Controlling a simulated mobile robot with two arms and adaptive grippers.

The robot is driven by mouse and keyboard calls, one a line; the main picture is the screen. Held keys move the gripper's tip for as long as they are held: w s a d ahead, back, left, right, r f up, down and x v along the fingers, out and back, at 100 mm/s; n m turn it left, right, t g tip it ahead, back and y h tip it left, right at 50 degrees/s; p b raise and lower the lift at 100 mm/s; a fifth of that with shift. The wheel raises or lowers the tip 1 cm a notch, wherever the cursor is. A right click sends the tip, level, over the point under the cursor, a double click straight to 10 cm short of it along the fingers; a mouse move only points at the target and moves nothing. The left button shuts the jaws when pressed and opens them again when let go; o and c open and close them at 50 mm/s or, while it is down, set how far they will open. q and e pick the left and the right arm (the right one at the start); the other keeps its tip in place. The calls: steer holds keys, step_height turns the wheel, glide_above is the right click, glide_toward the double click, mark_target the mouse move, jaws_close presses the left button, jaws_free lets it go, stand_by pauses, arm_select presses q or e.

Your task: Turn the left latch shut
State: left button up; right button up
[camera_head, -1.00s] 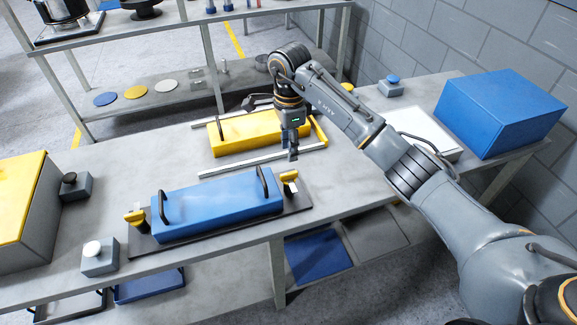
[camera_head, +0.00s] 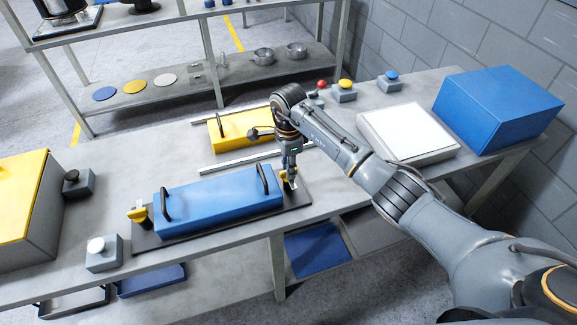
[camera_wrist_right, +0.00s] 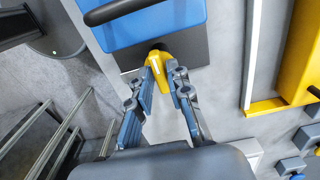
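A blue box (camera_head: 215,203) with two black handles sits on a dark base plate (camera_head: 230,222) on the bench. A yellow latch stands at each end of the plate: the left-end latch (camera_head: 138,214) is clear of any gripper, and the right-end latch (camera_head: 283,172) is partly hidden by my right gripper (camera_head: 290,182). In the right wrist view, my right gripper (camera_wrist_right: 164,80) has its fingers apart, one on each side of the yellow right-end latch (camera_wrist_right: 159,67). I cannot tell whether they touch it. My left gripper is not in view.
A yellow box (camera_head: 240,127) lies behind, between pale rails (camera_head: 243,162). Button boxes (camera_head: 104,255) stand at the left and at the back right. A white-topped panel (camera_head: 410,132) and a large blue box (camera_head: 497,110) occupy the right. The bench front is clear right of the plate.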

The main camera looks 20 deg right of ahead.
jaws_close()
steer(key=shift+w+f+m+b, duration=0.1)
steer(key=shift+m+b, duration=0.65)
steer(key=shift+m, duration=0.05)
steer(key=shift+m+b, duration=0.5)
steer(key=shift+m, duration=0.3)
steer(key=m+b, duration=0.1)
steer(key=m, duration=0.4)
steer(key=shift+b, duration=0.35)
steer(key=m+b, duration=0.1)
steer(key=m, duration=0.8)
steer(key=shift+m, duration=0.3)
steer(key=shift+r, duration=0.2)
steer(key=o, duration=0.6)
jaws_free()
